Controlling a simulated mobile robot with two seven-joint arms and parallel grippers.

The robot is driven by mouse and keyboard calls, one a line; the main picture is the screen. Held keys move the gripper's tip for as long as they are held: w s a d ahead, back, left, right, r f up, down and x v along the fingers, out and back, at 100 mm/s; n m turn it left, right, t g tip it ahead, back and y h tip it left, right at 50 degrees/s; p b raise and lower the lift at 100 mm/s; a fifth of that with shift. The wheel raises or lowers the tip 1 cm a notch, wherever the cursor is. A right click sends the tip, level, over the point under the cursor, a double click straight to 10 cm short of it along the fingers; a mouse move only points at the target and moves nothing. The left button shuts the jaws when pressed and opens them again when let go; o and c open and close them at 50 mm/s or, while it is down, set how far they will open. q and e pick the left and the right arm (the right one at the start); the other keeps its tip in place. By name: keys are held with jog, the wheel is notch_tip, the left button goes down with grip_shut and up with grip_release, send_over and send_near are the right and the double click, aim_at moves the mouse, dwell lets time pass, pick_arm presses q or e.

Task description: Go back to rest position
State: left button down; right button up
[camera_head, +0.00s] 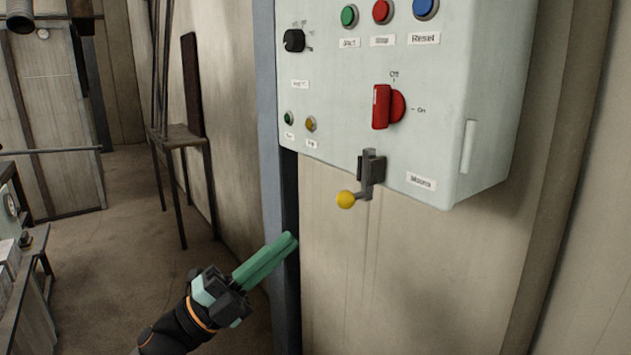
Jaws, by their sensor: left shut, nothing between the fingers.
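My left gripper (292,238) has green fingers and comes in from the bottom left. Its fingers are shut together with nothing between them, and they point up and to the right. The gripper is below and to the left of a pale green control panel (460,65) on the wall, apart from it in the picture. My right gripper is not in view.
The panel carries a red rotary switch (384,106), a black knob (294,40) and several coloured buttons. A metal stand (178,137) is against the wall at the left. A bench (30,290) is at the far left. Brown floor (130,240) lies open between them.

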pick_arm(q)
jog(key=s+a+f+n+t+y, duration=0.1)
jog(key=a+f+n+t+y, duration=0.3)
jog(key=f+n+y, duration=0.6)
jog(key=a+f+n+t+y, duration=0.45)
jog(key=f+n, duration=0.65)
jog(key=f, duration=0.4)
jog(key=s+a+f+n+g+y, duration=0.1)
jog(key=s+f+g, duration=0.4)
jog(key=s+f, duration=0.5)
jog(key=s+a+f+n+g+y+p, duration=0.1)
jog(key=s+f+n+g+y, duration=0.3)
jog(key=s+f, duration=0.7)
jog(key=shift+a+f+n+g, duration=0.35)
jog(key=shift+a+f+n, duration=0.2)
jog(key=shift+n, duration=0.65)
jog(key=shift+w+d, duration=0.1)
jog(key=shift+d, duration=0.05)
